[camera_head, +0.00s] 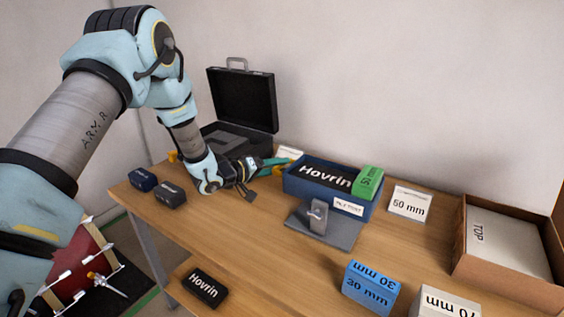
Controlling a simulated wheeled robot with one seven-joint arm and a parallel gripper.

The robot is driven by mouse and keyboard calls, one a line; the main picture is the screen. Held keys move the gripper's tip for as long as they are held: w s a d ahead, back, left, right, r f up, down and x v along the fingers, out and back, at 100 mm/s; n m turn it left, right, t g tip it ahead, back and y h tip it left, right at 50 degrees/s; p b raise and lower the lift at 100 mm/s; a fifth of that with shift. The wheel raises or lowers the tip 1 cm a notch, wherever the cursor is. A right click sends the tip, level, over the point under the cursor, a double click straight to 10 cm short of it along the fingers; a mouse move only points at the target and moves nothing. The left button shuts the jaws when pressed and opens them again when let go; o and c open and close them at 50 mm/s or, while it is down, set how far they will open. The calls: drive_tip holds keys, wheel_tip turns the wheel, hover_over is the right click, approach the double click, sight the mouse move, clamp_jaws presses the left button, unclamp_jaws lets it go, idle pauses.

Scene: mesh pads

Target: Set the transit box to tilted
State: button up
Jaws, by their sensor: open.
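A blue open-topped box (294,187) stands on the wooden table, with a white label on its front that is too small to read surely. No readable label says transit box, so I cannot tell for sure that this is it. A black Hovrin case (325,175) lies in it, and a green 50 mm block (368,182) sits at its right end. My gripper (276,166) is open at the blue box's left end. I cannot tell whether its fingers touch the box. A grey plate with an upright bracket (318,216) stands in front of the box.
An open black case (243,98) stands behind my gripper. A white 50 mm card (409,203), a blue 30 mm block (370,288), a white 70 mm block (448,302) and a cardboard box (508,283) are at right. Two small dark objects (170,194) (143,180) lie left.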

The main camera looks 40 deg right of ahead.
drive_tip(key=shift+x, duration=0.95)
drive_tip(key=c, duration=0.7)
drive_tip(key=shift+a, duration=0.1)
clamp_jaws()
drive_tip(key=shift+w+f, duration=0.1)
drive_tip(key=shift+f, duration=0.05)
